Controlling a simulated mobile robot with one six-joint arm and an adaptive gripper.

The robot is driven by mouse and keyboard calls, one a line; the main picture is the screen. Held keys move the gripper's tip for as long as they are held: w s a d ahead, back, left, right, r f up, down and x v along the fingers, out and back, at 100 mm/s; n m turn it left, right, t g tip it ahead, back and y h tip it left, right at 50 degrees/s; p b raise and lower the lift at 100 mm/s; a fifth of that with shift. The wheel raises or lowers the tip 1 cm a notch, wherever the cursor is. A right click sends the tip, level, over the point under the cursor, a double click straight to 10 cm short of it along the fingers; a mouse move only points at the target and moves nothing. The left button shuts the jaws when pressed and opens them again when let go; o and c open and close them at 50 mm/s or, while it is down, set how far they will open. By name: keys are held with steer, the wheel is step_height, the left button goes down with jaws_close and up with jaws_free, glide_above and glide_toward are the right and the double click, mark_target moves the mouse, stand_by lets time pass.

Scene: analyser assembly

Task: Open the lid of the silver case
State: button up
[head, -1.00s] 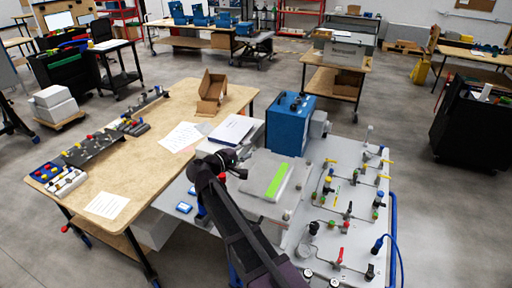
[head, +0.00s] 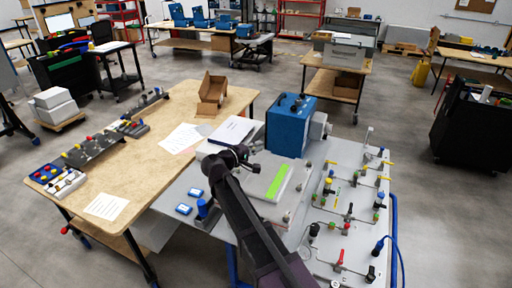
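The silver case, a flat grey box (head: 262,180) with a bright green strip along its right side, lies on the grey panel at the centre of the head view. Its lid looks down and about level, but a small gap cannot be ruled out. My dark arm comes up from the bottom and ends at the case's left edge. My gripper (head: 241,157) is small and dark there, near the back left corner of the case. Its fingers cannot be made out, nor whether it touches the case. My arm hides part of the case's left and front side.
A blue unit (head: 290,127) stands just behind the case. Valves and tubing (head: 345,215) fill the panel to the right. A white box (head: 232,131) lies behind my gripper. Small blue items (head: 184,209) lie left of my arm. The wooden table (head: 150,180) has free room.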

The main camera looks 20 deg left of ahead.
jaws_close()
steer(key=o, duration=0.7)
jaws_free()
steer(key=shift+d, duration=0.1)
steer(key=c, duration=0.4)
steer(key=shift+d+f, duration=0.15)
steer(key=shift+d, duration=0.05)
jaws_close()
steer(key=s+d+f+m+g+b, duration=0.1)
steer(key=d+f+m+g, duration=0.15)
steer(key=d+f, duration=0.4)
steer(key=d+f+m+g+b, duration=0.2)
steer(key=d+f+g, duration=0.1)
steer(key=d, duration=0.7)
steer(key=s+d+f+m+g+b, duration=0.1)
steer(key=d+f+m+g, duration=0.2)
steer(key=d, duration=0.5)
steer(key=s+d+f+m+g+y+b, duration=0.5)
steer(key=s+d+f+g+y, duration=0.1)
steer(key=s+d+f, duration=0.7)
steer(key=s+d+y, duration=0.1)
steer(key=s+d, duration=0.1)
steer(key=d, duration=0.2)
steer(key=shift+d+f+m+y+b, duration=0.2)
steer(key=shift+d+m+y+b, duration=0.1)
steer(key=shift+m, duration=0.05)
